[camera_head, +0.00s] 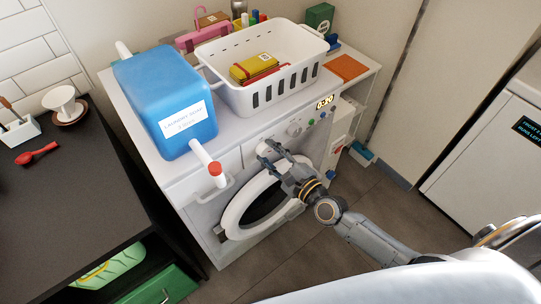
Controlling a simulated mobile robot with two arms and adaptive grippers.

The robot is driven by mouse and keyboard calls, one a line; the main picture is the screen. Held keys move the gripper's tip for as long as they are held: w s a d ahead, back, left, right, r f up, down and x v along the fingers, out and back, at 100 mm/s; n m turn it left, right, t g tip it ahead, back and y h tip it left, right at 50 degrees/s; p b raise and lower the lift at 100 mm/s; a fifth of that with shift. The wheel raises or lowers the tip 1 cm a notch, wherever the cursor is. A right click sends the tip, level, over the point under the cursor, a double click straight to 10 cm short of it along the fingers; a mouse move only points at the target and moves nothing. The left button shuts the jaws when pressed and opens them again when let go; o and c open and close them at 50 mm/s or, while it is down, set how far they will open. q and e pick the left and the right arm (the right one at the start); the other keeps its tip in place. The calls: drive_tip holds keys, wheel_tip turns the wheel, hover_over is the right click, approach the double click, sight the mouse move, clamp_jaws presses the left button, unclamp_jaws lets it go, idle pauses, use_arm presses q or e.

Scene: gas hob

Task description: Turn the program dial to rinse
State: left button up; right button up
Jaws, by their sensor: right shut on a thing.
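My right gripper (270,154) is at the front panel of the white washing machine (183,187), above the round door. It is shut on a pale round knob (265,147), whose marks are too small to read and which the fingers partly hide. I cannot tell from labels which of the two is the program dial. My left gripper is not in view.
The washer's door (232,222) is below my right gripper. A blue detergent jug (160,88) with a red-capped spout (215,170) overhangs the front edge, left of the gripper. A white basket (235,102) stands on top. The floor in front is clear.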

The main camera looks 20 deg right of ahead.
drive_tip(key=shift+m, duration=0.3)
drive_tip(key=o, duration=1.2)
drive_tip(key=v, duration=1.2)
drive_tip(key=shift+r, duration=0.1)
